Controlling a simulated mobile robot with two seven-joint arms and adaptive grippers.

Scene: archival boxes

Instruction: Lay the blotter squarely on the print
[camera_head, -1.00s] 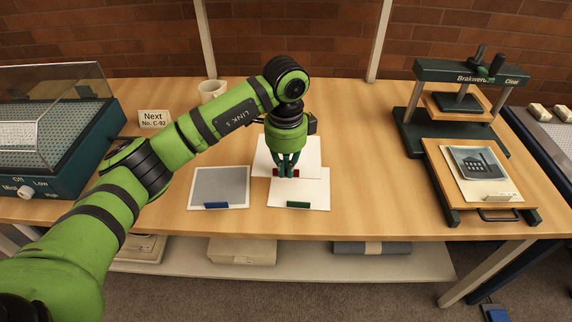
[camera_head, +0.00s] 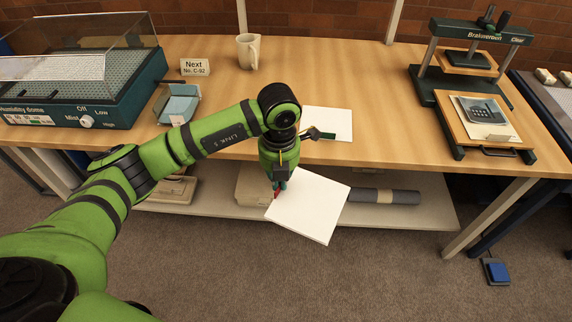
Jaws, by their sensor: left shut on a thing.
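The print (camera_head: 484,112), a pale sheet with a dark picture of a building, lies on the wooden board (camera_head: 466,133) of the press at right. My left gripper (camera_head: 278,188) is shut on the red tab at the corner of a white sheet (camera_head: 308,205), which looks like the blotter. The sheet is tilted and appears in front of the table's front edge, well left of the print. The grey sheet is not visible. My right gripper is out of view.
The press (camera_head: 427,85) stands behind the print, with a handle at the board's front. The humidity dome (camera_head: 85,95), a sign (camera_head: 195,67), a mug (camera_head: 248,52) and a light-blue item (camera_head: 178,103) stand at left. The table between the white sheet and press is clear.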

